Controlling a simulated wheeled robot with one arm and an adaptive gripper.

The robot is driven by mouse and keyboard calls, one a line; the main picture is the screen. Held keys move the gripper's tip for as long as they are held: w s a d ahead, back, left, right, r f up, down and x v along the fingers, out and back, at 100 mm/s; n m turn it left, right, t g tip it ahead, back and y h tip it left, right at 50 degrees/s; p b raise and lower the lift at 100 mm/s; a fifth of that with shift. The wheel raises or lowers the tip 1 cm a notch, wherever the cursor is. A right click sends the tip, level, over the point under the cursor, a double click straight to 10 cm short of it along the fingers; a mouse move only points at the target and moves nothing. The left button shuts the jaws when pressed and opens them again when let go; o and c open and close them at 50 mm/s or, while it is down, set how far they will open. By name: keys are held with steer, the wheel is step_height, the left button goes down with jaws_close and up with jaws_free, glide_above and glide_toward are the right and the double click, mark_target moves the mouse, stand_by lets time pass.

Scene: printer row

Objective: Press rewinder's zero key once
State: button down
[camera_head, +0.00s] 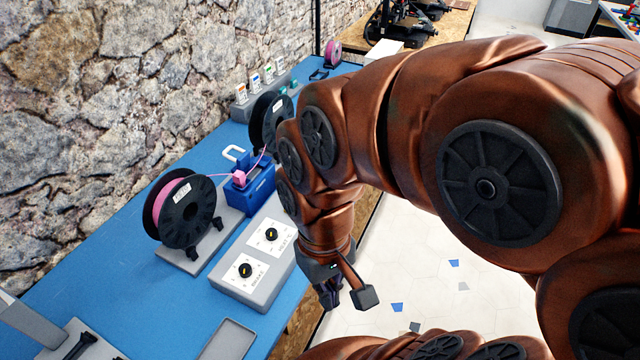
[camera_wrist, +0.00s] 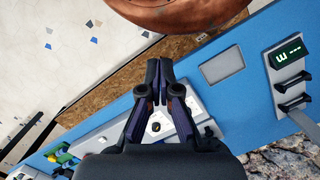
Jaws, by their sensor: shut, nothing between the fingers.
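The rewinder seems to be the group on the blue bench. A pink spool with black flanges (camera_head: 183,212) stands on a grey base, and pink filament runs to a blue box (camera_head: 252,190). A grey control box (camera_head: 240,293) with two black knobs on white plates stands in front. I cannot make out a key marked zero. My gripper (camera_head: 329,292) is shut and empty, pointing down at the bench's front edge, right of the control box. In the wrist view, its closed fingers (camera_wrist: 159,66) cross in front of the control box (camera_wrist: 202,109).
A unit with a green-lit display (camera_wrist: 289,53) and two dark bars stands at the right of the wrist view. A shallow grey tray (camera_head: 229,341) lies near the bench's front edge. A black spool (camera_head: 268,118) stands behind the blue box. A stone wall backs the bench.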

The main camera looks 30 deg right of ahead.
steer(key=w+d+m+t+y, duration=0.3)
steer(key=w+m+y, duration=0.45)
steer(key=w, duration=1.65)
steer(key=w+d+f+m+t, duration=0.2)
steer(key=w+d+m, duration=0.1)
steer(key=d, duration=0.4)
steer(key=w+d+f+m+t+h+p, duration=0.1)
steer(key=w+d+f+m, duration=0.2)
steer(key=d, duration=0.4)
steer(key=w+d+f+m+t, duration=0.2)
steer(key=w+d+m, duration=0.3)
steer(key=d, duration=0.3)
steer(key=shift+w+f+t, duration=0.3)
steer(key=shift+w+f, duration=0.4)
steer(key=shift+w, duration=0.05)
steer(key=shift+f+h, duration=0.15)
steer(key=shift+h, duration=0.1)
steer(key=shift+f+b, duration=2.1)
steer(key=shift+f, duration=2.15)
steer(key=shift+f, duration=0.15)
steer(key=shift+f, duration=0.3)
